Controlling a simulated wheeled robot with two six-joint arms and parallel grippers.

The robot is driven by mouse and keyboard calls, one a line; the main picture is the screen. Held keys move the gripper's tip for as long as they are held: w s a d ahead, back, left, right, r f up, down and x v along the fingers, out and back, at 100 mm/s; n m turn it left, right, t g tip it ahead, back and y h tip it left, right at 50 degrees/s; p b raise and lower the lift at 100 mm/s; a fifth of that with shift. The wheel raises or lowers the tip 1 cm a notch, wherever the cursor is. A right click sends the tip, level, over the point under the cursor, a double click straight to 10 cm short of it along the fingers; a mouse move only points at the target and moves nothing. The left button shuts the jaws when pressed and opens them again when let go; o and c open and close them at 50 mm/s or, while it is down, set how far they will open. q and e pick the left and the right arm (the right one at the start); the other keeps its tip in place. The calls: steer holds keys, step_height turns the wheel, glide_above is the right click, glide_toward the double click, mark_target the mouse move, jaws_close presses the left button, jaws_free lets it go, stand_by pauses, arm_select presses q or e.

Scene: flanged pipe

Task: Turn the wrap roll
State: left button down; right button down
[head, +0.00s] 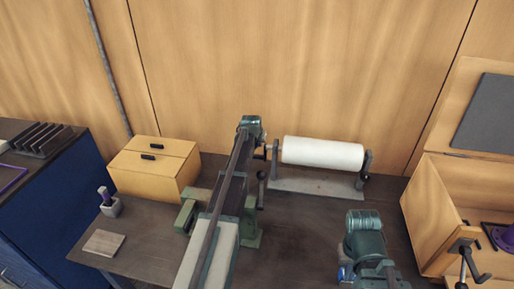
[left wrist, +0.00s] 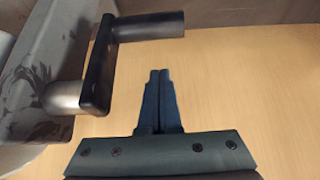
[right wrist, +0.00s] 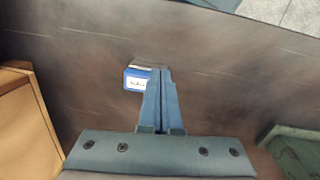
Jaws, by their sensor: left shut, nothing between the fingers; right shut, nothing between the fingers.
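The white wrap roll (head: 322,152) lies level between two dark uprights on a grey base plate (head: 315,186) at the back of the bench. A dark crank with a handle (left wrist: 150,26) is on its left side and fills the upper left of the left wrist view. My left gripper (left wrist: 158,75) is shut and empty, to the right of the crank arm and below the handle in that view, apart from both. Its fingers are hidden in the head view. My right gripper (right wrist: 162,72) is shut and empty, pointing down over the bench, away from the roll.
A small blue item with a white label (right wrist: 137,80) lies beside my right fingertips in the right wrist view. A green vise (head: 250,235) stands partly under my left arm. A wooden drawer box (head: 150,165) is at left, an open wooden crate (head: 430,215) at right.

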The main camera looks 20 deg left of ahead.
mark_target(256, 155)
arm_select(q)
steer(key=s, duration=0.2)
steer(key=s+d, duration=0.1)
steer(key=s, duration=0.1)
steer(key=shift+f, duration=0.3)
arm_select(e)
steer(key=shift+f, duration=0.4)
arm_select(q)
steer(key=shift+w, duration=0.15)
steer(key=shift+s+d+f+b, duration=0.1)
steer(key=shift+s+f+b, duration=0.05)
steer(key=shift+s+b, duration=0.15)
steer(key=shift+s+d+f+b, duration=0.1)
steer(key=shift+s+b, duration=0.05)
steer(key=shift+s, duration=0.25)
arm_select(e)
steer(key=shift+f, duration=0.2)
arm_select(q)
steer(key=shift+w, duration=0.1)
arm_select(e)
steer(key=shift+r, duration=0.1)
